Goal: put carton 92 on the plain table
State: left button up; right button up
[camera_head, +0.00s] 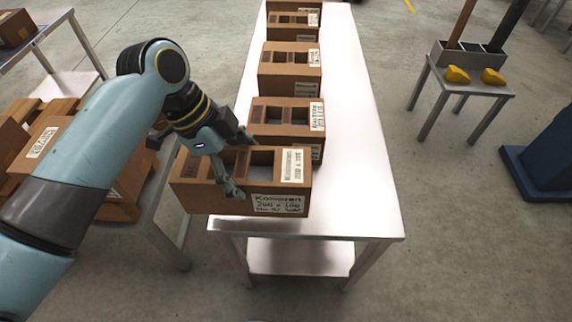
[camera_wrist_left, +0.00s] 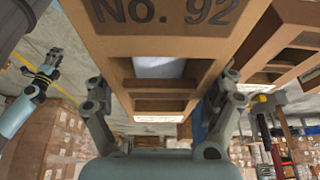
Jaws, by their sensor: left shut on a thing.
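Carton 92 (camera_head: 240,203) is a brown box with open slots on top and white labels. Its printed "No. 92" (camera_wrist_left: 165,14) shows large in the left wrist view. My left gripper (camera_head: 236,162) is shut on it, with one finger on either side in the left wrist view (camera_wrist_left: 163,88). The carton is at the near left end of a long pale table (camera_head: 355,180) and sticks out past its left edge. A shadow lies below it; I cannot tell whether it touches the top. A small blue-grey arm at the left of the wrist view ends in a gripper (camera_wrist_left: 46,72), apparently my right.
Several similar cartons (camera_head: 290,68) stand in a row behind carton 92 along the table's left side. The table's right side is bare. Another table at left holds cartons (camera_head: 60,150). A small stand (camera_head: 462,85) with yellow pieces is at right.

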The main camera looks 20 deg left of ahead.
aim_at(260, 168)
pick_arm(q)
jog(key=w+d+f, duration=0.1)
jog(key=d, duration=0.1)
jog(key=w+d+f, duration=0.2)
jog(key=w+d+f+b, duration=0.1)
jog(key=d, duration=0.1)
jog(key=shift+w+d+f, duration=0.25)
jog(key=shift+w+f, duration=0.15)
notch_tip(260, 168, down, 4)
jog(key=shift+f+b, duration=0.1)
jog(key=shift+b, duration=0.35)
jog(key=o, duration=1.5)
jog(key=shift+r, duration=0.25)
jog(key=p+v, duration=0.2)
jog(key=v, duration=0.9)
jog(key=shift+a+r, duration=0.1)
jog(key=shift+r, duration=0.25)
jog(key=shift+s, duration=0.15)
